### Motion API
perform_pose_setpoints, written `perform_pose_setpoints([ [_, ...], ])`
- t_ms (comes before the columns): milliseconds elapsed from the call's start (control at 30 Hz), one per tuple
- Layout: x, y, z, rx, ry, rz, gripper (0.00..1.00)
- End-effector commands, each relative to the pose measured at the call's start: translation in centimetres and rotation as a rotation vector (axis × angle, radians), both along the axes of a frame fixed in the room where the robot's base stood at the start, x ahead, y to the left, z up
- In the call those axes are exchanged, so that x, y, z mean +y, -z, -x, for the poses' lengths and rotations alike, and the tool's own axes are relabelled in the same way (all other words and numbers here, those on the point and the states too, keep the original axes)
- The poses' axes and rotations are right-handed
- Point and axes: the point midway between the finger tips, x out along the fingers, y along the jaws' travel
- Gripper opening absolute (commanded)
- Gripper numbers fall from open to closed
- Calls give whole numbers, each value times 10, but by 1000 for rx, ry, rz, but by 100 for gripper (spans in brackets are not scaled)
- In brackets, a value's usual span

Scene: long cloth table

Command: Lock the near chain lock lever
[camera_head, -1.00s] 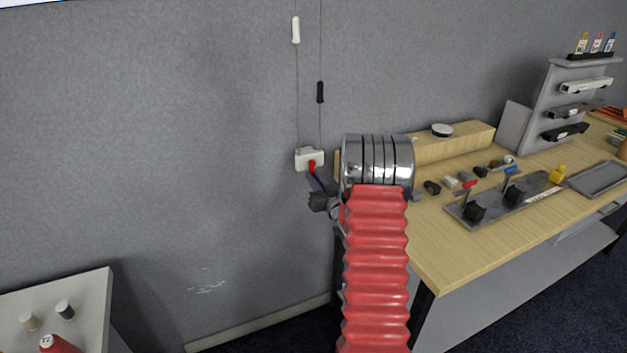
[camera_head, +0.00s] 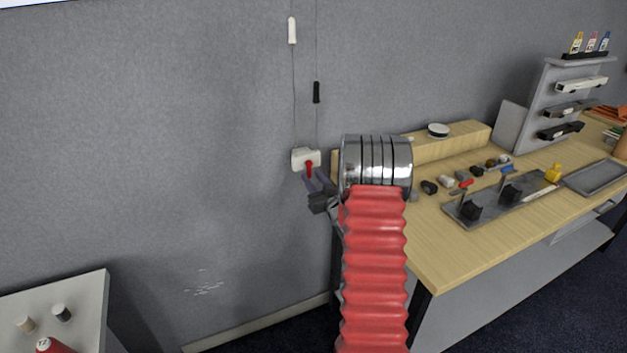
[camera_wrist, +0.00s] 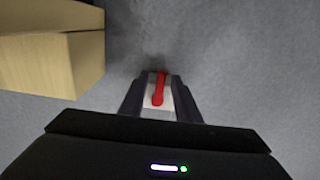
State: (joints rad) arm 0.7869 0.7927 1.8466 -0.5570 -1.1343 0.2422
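The chain lock is a small white box (camera_head: 300,159) on the grey wall, with a red lever (camera_head: 309,169) at its lower right. In the wrist view the red lever (camera_wrist: 159,88) points down the picture, in front of the white box (camera_wrist: 152,112). My gripper (camera_head: 313,177) is at the lever, just below the box in the head view. In the wrist view my gripper (camera_wrist: 161,80) is open, one dark finger on each side of the lever. Gaps show between the fingers and the lever. Finger depth relative to the lever is hard to tell.
A white pull handle (camera_head: 292,31) and a black one (camera_head: 316,92) hang on thin lines above the lock. The wooden table (camera_head: 440,265) with small parts stands to the right; a wooden block (camera_wrist: 52,55) is at the wrist view's left. A white stand (camera_head: 85,310) is lower left.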

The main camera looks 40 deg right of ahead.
Motion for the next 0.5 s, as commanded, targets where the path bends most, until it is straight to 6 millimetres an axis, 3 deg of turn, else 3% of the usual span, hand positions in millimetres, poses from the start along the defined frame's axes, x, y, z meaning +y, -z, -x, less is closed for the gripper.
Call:
perform_pose_setpoints([
  [267,2,0,5,0,-1,0,30],
  [500,9,0,33,1,1,-2,30],
])
